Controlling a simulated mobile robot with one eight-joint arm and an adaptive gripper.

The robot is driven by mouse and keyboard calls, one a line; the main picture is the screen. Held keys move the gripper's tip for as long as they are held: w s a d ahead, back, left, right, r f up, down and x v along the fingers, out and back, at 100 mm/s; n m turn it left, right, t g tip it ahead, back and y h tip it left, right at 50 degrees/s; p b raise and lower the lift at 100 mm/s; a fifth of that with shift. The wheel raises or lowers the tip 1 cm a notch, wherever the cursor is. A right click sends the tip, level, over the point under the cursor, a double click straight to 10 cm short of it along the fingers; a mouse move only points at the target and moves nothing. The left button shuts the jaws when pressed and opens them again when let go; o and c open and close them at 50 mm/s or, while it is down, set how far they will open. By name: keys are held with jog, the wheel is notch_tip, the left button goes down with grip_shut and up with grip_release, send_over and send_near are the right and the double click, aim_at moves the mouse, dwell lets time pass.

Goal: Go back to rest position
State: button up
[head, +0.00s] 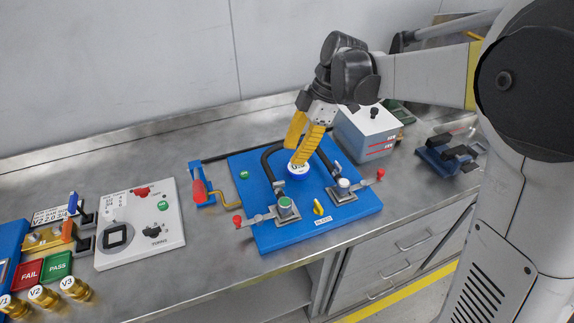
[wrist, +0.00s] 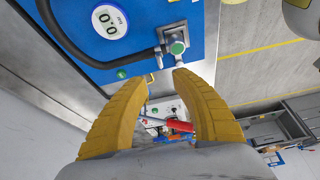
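My gripper (head: 296,152) has two yellow fingers and hangs over the blue pump test board (head: 272,231). In the wrist view my gripper (wrist: 164,77) has its fingertips apart with nothing held between them. The round gauge (head: 297,171) lies just below the fingers in the head view, partly covered by them. In the wrist view the gauge (wrist: 110,21) reads 0.0 and sits apart from the fingers. A green-topped clamped fitting (head: 285,207) is at the board's front left; it also shows ahead of the fingertips in the wrist view (wrist: 177,47).
A grey box (head: 367,133) stands close behind the board. A red-handled crank (head: 199,190) is at its left. A white panel (head: 140,225) and PASS and FAIL buttons (head: 57,267) lie further left. Cabinet drawers (head: 390,265) are below the steel bench. The wall is behind.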

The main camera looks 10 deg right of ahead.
jog(key=shift+d+r, duration=0.25)
jog(key=shift+r, duration=0.2)
jog(key=s+d+m+t+h, duration=0.2)
jog(key=s+d+m+t, duration=0.2)
jog(key=s+m, duration=0.5)
jog(key=s+d+r+m+t+h, duration=0.1)
jog(key=s+d+m+t+h, duration=0.1)
jog(key=s+d+m+t, duration=0.2)
jog(key=s+d+m, duration=0.3)
jog(key=s+m, duration=0.2)
jog(key=m, duration=0.2)
jog(key=shift+s+r+h, duration=0.25)
jog(key=shift+s+h, duration=0.05)
dwell(0.7)
